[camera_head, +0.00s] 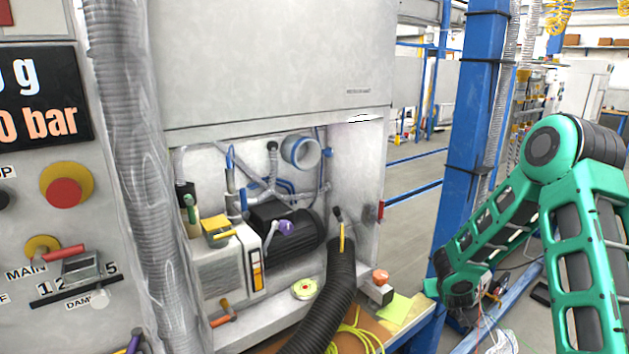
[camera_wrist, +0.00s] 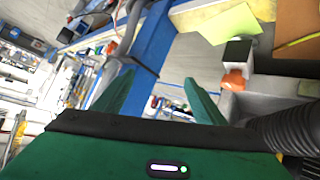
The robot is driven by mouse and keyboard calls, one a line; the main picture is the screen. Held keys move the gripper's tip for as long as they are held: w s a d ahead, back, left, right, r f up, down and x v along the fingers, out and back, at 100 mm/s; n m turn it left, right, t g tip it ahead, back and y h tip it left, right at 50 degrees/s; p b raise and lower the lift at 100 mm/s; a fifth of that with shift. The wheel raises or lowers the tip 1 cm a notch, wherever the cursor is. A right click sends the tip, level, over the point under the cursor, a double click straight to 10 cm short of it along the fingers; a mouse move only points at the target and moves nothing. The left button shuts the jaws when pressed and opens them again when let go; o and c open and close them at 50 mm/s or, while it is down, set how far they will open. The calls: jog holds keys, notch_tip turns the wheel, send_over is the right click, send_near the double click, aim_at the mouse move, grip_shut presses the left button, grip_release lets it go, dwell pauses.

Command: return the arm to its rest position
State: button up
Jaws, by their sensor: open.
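My green arm shows at the right of the head view, bent at a high elbow, with its forearm sloping down to the left. My gripper is at the low end of that forearm, beside the blue post; its fingertips are hard to make out there. In the wrist view my gripper (camera_wrist: 160,97) has its two green fingers spread wide apart. Nothing is between them except the background of floor and blue frame behind. The gripper holds nothing and is apart from the bench items.
The blue post (camera_head: 471,140) stands close to my forearm. A grey box with an orange button (camera_head: 380,284) sits by a yellow-green note (camera_head: 396,309) at the bench corner. A black corrugated hose (camera_head: 327,300) runs from the cabinet (camera_head: 357,190). Open floor lies behind.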

jog(key=s+d+r+m+g+h, duration=0.1)
jog(key=s+d+r+m+g, duration=0.15)
jog(key=s+d+r, duration=0.55)
jog(key=s+d+r+m+g, duration=0.1)
jog(key=s+r+g, duration=0.4)
jog(key=s, duration=0.8)
jog(key=s+a+r+m+g+y, duration=0.1)
jog(key=s+a+r, duration=0.1)
jog(key=s, duration=0.7)
jog(key=s+a+r+g+y, duration=0.1)
jog(key=s+a+r+y, duration=0.1)
jog(key=s, duration=0.7)
jog(key=s+a+r+m+g+y, duration=0.1)
jog(key=s+a+r+y, duration=0.1)
jog(key=s, duration=0.8)
jog(key=shift+a+r+m, duration=0.35)
jog(key=shift+a+r, duration=0.35)
jog(key=shift+a, duration=0.5)
jog(key=shift+w+f, duration=0.25)
jog(key=shift+w, duration=0.4)
